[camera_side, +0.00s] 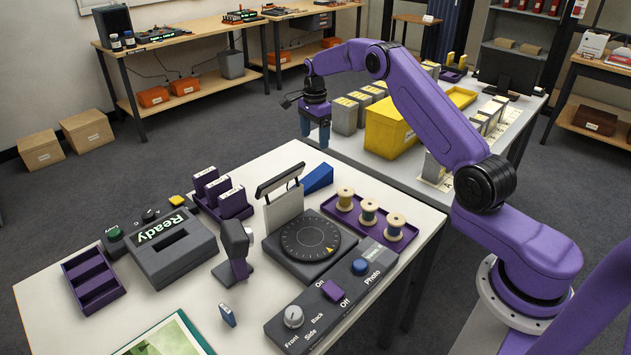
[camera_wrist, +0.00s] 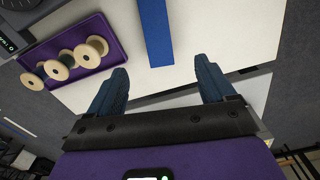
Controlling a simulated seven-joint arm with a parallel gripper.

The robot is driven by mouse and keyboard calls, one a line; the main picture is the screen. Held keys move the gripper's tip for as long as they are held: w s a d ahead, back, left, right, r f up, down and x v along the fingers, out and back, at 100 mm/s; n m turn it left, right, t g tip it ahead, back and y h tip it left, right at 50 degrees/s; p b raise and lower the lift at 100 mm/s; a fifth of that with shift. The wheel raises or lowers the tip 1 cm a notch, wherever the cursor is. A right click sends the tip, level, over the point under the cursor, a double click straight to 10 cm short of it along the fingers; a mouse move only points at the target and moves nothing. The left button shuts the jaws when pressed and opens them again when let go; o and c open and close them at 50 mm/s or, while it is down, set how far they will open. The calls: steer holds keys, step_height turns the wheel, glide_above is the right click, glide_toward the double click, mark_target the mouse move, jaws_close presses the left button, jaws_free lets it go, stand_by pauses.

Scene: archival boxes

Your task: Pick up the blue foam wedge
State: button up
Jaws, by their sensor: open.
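The blue foam wedge (camera_side: 318,178) lies on the white table, behind the round dial turntable and beside the purple spool tray. In the wrist view the blue wedge (camera_wrist: 156,32) shows as a long blue strip ahead of the fingers, roughly midway between them, its far end cut off by the frame. My gripper (camera_side: 315,138) hangs above the table's back edge, above and apart from the wedge. Its two dark blue fingers (camera_wrist: 160,80) are spread, with nothing between them.
A purple tray (camera_side: 372,237) with three thread spools sits right of the wedge. A grey upright panel (camera_side: 284,206) and the turntable (camera_side: 303,240) stand in front and left. A yellow bin (camera_side: 388,130) and grey boxes stand on the other table behind.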

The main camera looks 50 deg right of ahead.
glide_toward(316, 175)
steer(key=f, duration=0.5)
steer(key=shift+w+f, duration=0.25)
steer(key=shift+s+f, duration=0.15)
steer(key=shift+f, duration=2.4)
steer(key=c, duration=1)
